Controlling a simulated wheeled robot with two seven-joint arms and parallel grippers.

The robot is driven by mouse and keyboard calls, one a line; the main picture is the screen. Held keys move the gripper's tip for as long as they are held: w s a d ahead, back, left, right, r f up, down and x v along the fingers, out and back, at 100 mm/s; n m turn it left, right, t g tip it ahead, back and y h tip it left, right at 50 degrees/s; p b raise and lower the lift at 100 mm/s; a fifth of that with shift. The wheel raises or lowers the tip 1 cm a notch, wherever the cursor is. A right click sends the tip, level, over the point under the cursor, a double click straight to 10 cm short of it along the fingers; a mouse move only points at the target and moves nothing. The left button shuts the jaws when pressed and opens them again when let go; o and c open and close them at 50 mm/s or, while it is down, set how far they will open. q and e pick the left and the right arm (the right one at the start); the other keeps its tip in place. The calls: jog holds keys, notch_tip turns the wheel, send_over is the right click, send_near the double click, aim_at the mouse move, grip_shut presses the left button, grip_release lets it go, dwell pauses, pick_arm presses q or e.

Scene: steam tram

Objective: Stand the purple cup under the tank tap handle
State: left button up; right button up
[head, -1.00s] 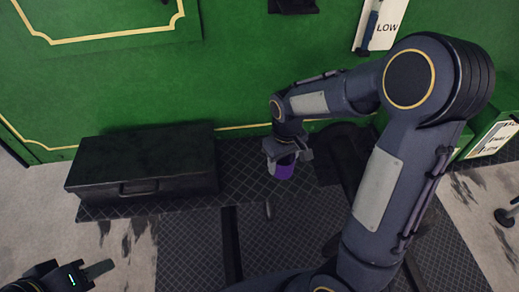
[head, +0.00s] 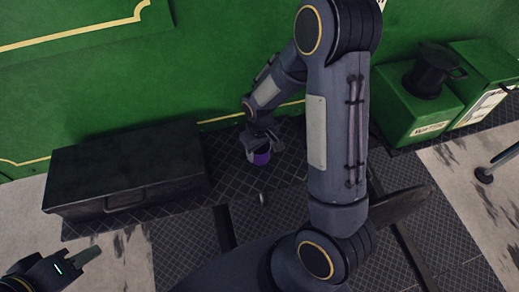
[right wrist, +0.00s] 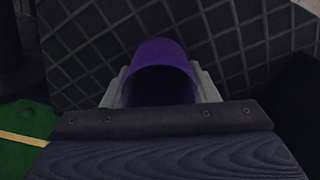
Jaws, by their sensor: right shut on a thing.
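The purple cup (head: 261,158) is in the middle of the head view, in front of the green wall and over the dark tread plate. My right gripper (head: 254,147) is shut on it. In the right wrist view the cup (right wrist: 163,52) sits between the two pale fingers, its dark open mouth facing the camera. I cannot tell whether its base touches the plate. My left gripper (head: 82,257) is at the lower left, away from the cup; its opening is unclear. I cannot make out the tank tap handle in these views.
A black chest (head: 125,180) with a handle stands left of the cup. Green boxes (head: 415,118) stand at the right, with a black can (head: 430,72) on one. The tread plate (head: 190,228) is bare in front of the chest.

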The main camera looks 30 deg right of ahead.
jog(key=shift+f, duration=0.4)
jog(key=shift+f, duration=0.15)
jog(key=o, duration=1)
